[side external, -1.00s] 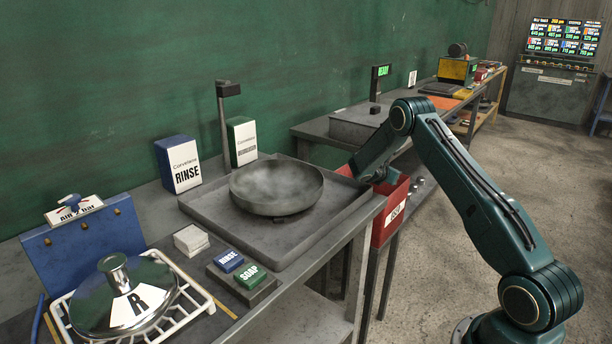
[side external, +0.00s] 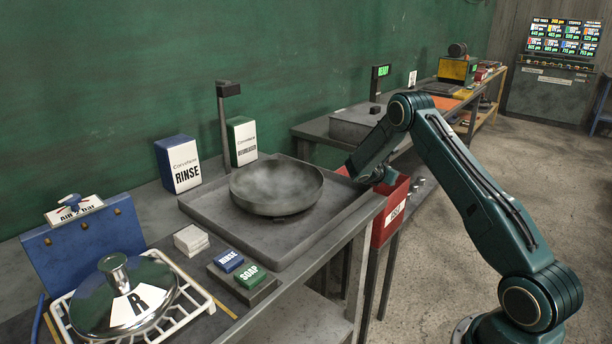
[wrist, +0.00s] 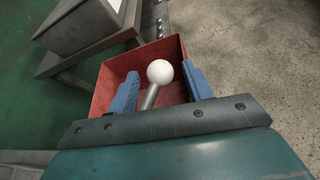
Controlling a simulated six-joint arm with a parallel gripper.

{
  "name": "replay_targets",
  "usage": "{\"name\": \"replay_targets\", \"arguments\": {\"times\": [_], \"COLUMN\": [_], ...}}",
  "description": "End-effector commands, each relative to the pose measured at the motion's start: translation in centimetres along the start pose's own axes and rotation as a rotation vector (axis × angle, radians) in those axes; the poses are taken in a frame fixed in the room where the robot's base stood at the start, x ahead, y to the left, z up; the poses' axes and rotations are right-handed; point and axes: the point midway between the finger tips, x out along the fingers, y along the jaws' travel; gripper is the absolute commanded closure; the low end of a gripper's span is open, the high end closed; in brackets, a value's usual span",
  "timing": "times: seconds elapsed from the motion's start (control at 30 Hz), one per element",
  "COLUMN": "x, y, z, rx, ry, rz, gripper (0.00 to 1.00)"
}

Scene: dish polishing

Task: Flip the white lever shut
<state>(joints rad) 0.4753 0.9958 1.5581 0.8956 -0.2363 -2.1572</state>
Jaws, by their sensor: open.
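The white lever (wrist: 160,73) shows in the wrist view as a white ball on a grey metal rod, in front of the open red box (wrist: 112,72). My gripper (wrist: 160,88) is open, with one blue finger on each side of the lever. A gap shows between each finger and the ball, so neither finger appears to touch it. In the side external view my gripper (side external: 378,178) is at the red box (side external: 388,228), beside the right edge of the bench. The lever cannot be seen there.
A grey tray (side external: 215,222) with a dark round pan (side external: 277,188) lies left of the red box. RINSE (side external: 229,260) and SOAP (side external: 250,276) blocks sit in front. A second bench (side external: 318,127) stands behind. Open floor (side external: 440,200) is to the right.

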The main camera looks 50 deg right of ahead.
Motion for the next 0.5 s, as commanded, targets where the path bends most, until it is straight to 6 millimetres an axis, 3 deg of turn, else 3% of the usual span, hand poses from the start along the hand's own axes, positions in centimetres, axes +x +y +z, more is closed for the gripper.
{"name": "replay_targets", "arguments": {"times": [0.5], "x": [-8.5], "y": [0.1], "z": [0.0], "rx": [-0.004], "ry": [0.001], "rz": [0.002], "gripper": [0.5]}}
